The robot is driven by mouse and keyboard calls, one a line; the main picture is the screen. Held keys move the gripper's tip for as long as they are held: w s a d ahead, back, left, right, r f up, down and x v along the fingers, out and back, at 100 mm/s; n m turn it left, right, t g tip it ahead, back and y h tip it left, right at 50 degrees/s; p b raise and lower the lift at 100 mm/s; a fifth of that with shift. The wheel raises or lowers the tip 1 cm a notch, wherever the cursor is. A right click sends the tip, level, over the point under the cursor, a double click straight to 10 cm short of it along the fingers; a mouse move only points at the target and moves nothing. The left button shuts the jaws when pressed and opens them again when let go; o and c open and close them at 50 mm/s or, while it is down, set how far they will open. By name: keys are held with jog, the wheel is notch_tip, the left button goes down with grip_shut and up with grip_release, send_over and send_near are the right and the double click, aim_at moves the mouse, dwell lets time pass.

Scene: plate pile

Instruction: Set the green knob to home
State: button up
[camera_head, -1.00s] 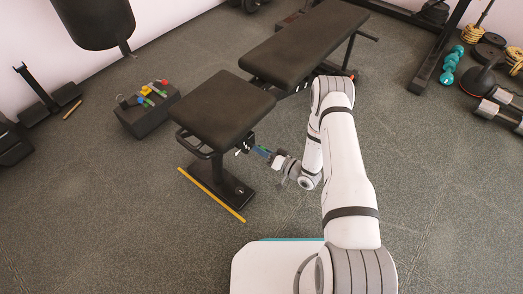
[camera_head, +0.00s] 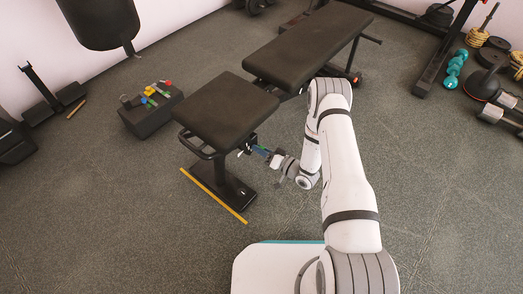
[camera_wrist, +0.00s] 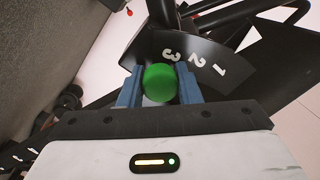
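The green knob (camera_wrist: 160,83) is a round ball in the middle of the wrist view. It stands before a dark curved plate (camera_wrist: 215,75) marked 3, 2 and 1 in white; the 3 is the number nearest the knob. No home mark can be made out. My gripper (camera_wrist: 160,88) has its two blue fingers on either side of the knob, and the knob fills the gap between them. In the head view my gripper (camera_head: 262,151) reaches under the front end of the black bench (camera_head: 225,112), where the knob is too small to make out clearly.
A dark box with coloured items (camera_head: 150,112) stands left of the bench. A yellow strip (camera_head: 212,195) lies on the floor beside the bench foot. Dumbbells (camera_head: 490,112) and a rack are at the right. The floor in front is clear.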

jog(key=o, duration=0.5)
jog(key=shift+w+a, duration=0.1)
jog(key=shift+c, duration=0.2)
jog(key=p+v, duration=0.2)
jog(key=v, duration=0.5)
jog(key=shift+d, duration=0.35)
